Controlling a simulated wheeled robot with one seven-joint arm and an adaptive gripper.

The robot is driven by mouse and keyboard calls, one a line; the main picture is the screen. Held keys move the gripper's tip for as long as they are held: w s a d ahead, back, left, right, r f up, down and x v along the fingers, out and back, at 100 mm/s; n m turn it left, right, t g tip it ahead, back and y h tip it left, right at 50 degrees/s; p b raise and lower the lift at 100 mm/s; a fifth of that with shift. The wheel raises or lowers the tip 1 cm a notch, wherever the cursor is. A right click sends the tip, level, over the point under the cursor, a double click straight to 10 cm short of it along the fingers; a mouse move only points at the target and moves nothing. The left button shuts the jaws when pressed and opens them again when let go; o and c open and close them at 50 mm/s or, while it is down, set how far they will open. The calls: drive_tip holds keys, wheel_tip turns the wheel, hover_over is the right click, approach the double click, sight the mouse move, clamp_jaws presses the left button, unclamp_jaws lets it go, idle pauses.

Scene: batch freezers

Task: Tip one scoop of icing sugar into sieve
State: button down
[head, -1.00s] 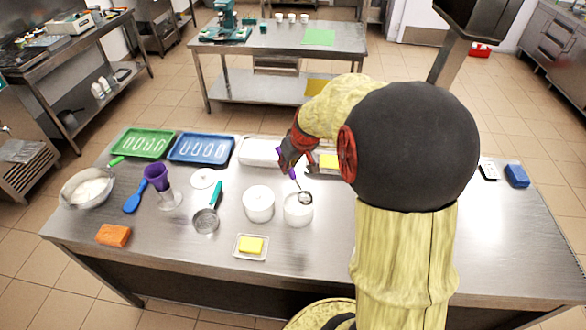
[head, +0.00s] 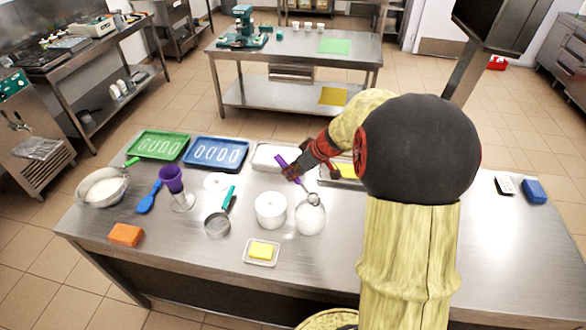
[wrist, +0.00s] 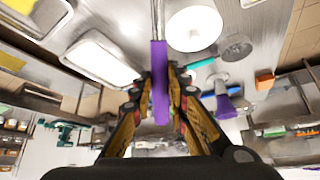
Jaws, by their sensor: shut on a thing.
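My gripper (head: 291,172) is shut on the purple handle (wrist: 160,85) of a scoop. In the head view the scoop's small head (head: 314,198) is over the far part of a white tub (head: 310,219). I cannot tell whether it is inside the tub or just above it, and its load is not clear. A second white tub (head: 270,211) stands just left. The sieve (head: 217,225), a round grey mesh with a teal handle, lies further left on the table. It also shows in the wrist view (wrist: 236,47), right of a white tub (wrist: 193,28).
A purple cup-shaped item on a clear stand (head: 171,180), a blue spoon (head: 149,197) and a metal bowl of white powder (head: 103,187) stand left. Yellow block on a dish (head: 262,252) is in front. Green (head: 157,145) and blue (head: 216,154) trays lie behind.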

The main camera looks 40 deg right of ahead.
sight(296, 179)
drive_tip(key=shift+w+f, duration=0.1)
drive_tip(key=shift+f, duration=1.3)
drive_tip(key=s+f, duration=0.2)
drive_tip(key=f, duration=0.1)
drive_tip(key=s+f+b, duration=0.1)
drive_tip(key=shift+s+d+f, duration=0.1)
drive_tip(key=shift+d+f, duration=0.15)
drive_tip(key=shift+d, duration=0.05)
drive_tip(key=shift+w+f+g+p, duration=0.1)
drive_tip(key=shift+w+g+p, duration=0.25)
drive_tip(key=shift+p, duration=0.8)
drive_tip(key=shift+w+a+f+g+p, duration=0.15)
drive_tip(key=shift+g+p, duration=0.1)
drive_tip(key=shift+p, duration=0.5)
drive_tip(key=shift+w+r+p, duration=0.15)
drive_tip(key=shift+r+p, duration=0.35)
drive_tip(key=shift+r, duration=0.65)
drive_tip(key=shift+w+r+p, duration=0.15)
drive_tip(key=shift+r+p, duration=0.3)
drive_tip(key=shift+r, duration=0.65)
drive_tip(key=shift+w+p, duration=0.1)
drive_tip(key=shift+p, duration=0.5)
